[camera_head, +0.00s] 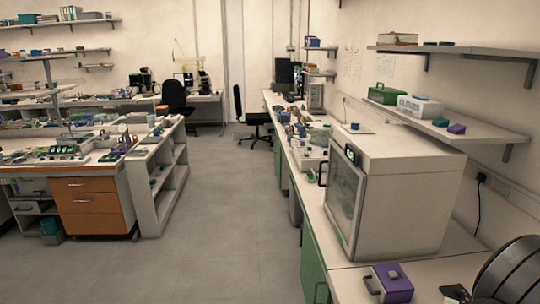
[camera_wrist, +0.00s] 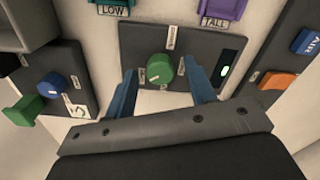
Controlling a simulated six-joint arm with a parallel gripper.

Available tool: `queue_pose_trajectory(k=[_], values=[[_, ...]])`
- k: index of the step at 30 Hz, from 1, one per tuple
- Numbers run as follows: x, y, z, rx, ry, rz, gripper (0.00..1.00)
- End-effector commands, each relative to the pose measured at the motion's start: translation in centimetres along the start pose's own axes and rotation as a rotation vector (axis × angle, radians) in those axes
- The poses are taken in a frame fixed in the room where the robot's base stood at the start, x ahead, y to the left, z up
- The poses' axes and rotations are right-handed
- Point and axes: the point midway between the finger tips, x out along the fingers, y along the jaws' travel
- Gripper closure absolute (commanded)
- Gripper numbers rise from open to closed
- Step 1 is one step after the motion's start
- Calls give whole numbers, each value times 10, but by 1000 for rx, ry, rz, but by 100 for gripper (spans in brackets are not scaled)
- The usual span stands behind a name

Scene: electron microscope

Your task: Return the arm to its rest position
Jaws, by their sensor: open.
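My gripper (camera_wrist: 160,66) shows in the wrist view with its two blue fingers spread apart and nothing held between them. Its fingertips point toward a dark control panel (camera_wrist: 136,42). A round green knob (camera_wrist: 159,68) on that panel appears between the fingertips in the picture. I cannot tell how far the knob is from them. My gripper cannot be made out in the head view.
The wrist view also shows a blue knob (camera_wrist: 51,86), another green knob (camera_wrist: 22,111), an orange part (camera_wrist: 277,81) and a blue part marked AIR (camera_wrist: 306,41). In the head view, a white oven-like cabinet (camera_head: 405,200) and a purple box (camera_head: 390,284) stand on the right bench. The aisle floor (camera_head: 225,220) is clear.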

Motion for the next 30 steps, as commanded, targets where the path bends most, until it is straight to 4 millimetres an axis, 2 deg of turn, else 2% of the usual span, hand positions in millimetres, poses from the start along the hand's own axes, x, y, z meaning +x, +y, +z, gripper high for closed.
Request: queue_pose_trajectory(k=[5, 28, 30], values=[[-23, -1, 0, 2, 1, -4, 50], [-176, 0, 0, 2, 1, -3, 50], [-152, 1, 0, 2, -1, 6, 50]])
